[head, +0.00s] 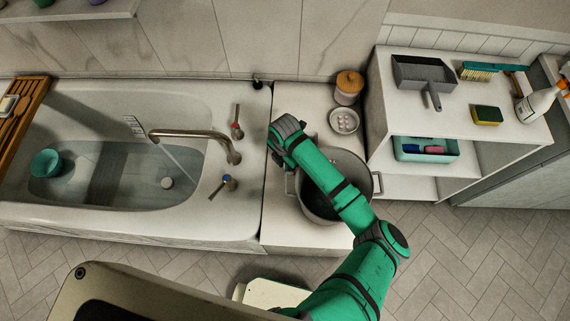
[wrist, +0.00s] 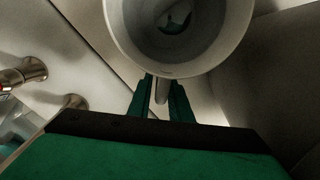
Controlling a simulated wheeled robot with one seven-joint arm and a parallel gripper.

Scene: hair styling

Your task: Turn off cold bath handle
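The cold bath handle (head: 222,186), marked blue, stands on the tub's right rim, in front of the curved spout (head: 195,134). A pale stream of water (head: 178,160) falls from the spout. The red-marked hot handle (head: 237,124) is behind the spout. My gripper is right of the handles, over the counter by the pot; its fingers are hidden in the head view. In the wrist view its two green fingers (wrist: 162,98) are apart, with a grey part, seemingly the pot's handle, showing between them. I cannot tell whether they touch it. The cold handle is not clearly identifiable there.
A large pot (head: 322,210) stands on the counter under my arm and also fills the top of the wrist view (wrist: 180,60). A lidded jar (head: 348,88) and small dish (head: 344,121) are behind. A shelf unit (head: 440,125) stands right. The bathtub (head: 110,215) holds water.

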